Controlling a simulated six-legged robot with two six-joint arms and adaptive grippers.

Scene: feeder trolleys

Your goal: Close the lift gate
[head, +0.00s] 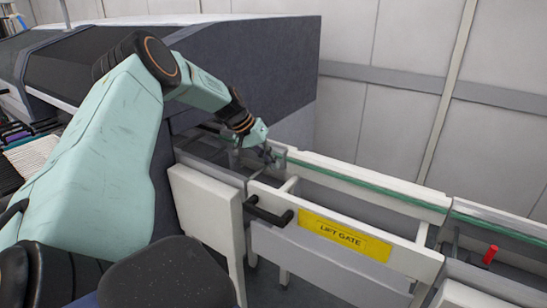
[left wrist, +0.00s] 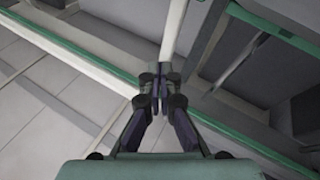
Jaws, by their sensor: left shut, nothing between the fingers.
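The lift gate (head: 320,262) is a pale conveyor section with a yellow LIFT GATE label (head: 345,236) on its front. It lies roughly level between the fixed conveyor sections at left and right. I cannot tell whether its ends are fully seated. A black handle (head: 268,211) sticks out at its left front end. My left gripper (head: 271,156) is shut and empty, above the rails behind the handle and apart from it. In the left wrist view its closed fingertips (left wrist: 160,78) are over the pale and green rails. My right gripper is not in view.
A red-topped lever (head: 490,255) stands on the right conveyor section. A large dark machine (head: 255,65) stands behind my left arm. A pale wall (head: 410,120) closes off the back.

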